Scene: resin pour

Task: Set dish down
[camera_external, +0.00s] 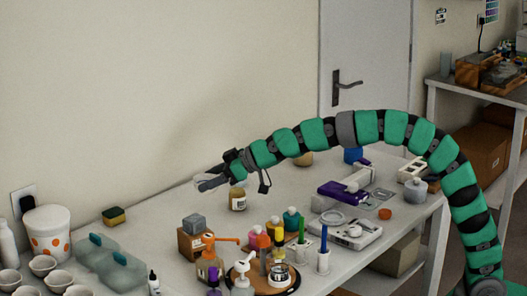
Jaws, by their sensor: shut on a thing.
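My gripper (207,183) is at the end of the green arm, above the table's back edge left of centre. It is shut on a small pale grey thing, which I take to be the dish; its outline is hard to tell from the fingers at this size. It is held in the air, clear of the tabletop. An amber jar with a white label (238,203) stands just right of and below the gripper; I cannot tell the gap between them.
The white table (165,212) has bare room left of the jar. A grey cube on a wooden block (196,243), several bottles and a white scale (346,236) stand in front. Teal-lidded boxes (118,268), a sponge (114,215) and a dotted tub (48,233) are at left.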

